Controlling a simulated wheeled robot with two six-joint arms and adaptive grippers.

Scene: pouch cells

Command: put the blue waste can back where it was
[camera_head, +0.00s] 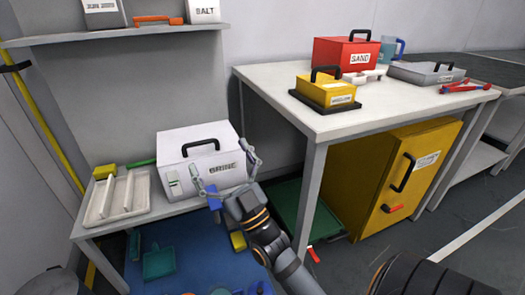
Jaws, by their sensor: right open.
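I cannot make out a blue waste can for certain. A small blue object (213,197) shows beside the left finger of my right gripper, at the front edge of the low shelf; I cannot tell whether it touches the finger. My right gripper (226,172) is open, its fingers spread in front of the white box (190,145) with a black handle. The fingers partly cover the box front; I see nothing clearly held between them. A dark round container (48,285) is cut off at the bottom left. My left gripper is not in view.
A white tray (137,207) lies left of the box. Below is a blue floor area (190,255) with a teal dustpan (158,262). The white table (290,85) carries red and yellow boxes and a blue jug (388,50); a yellow cabinet (375,190) stands beneath it.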

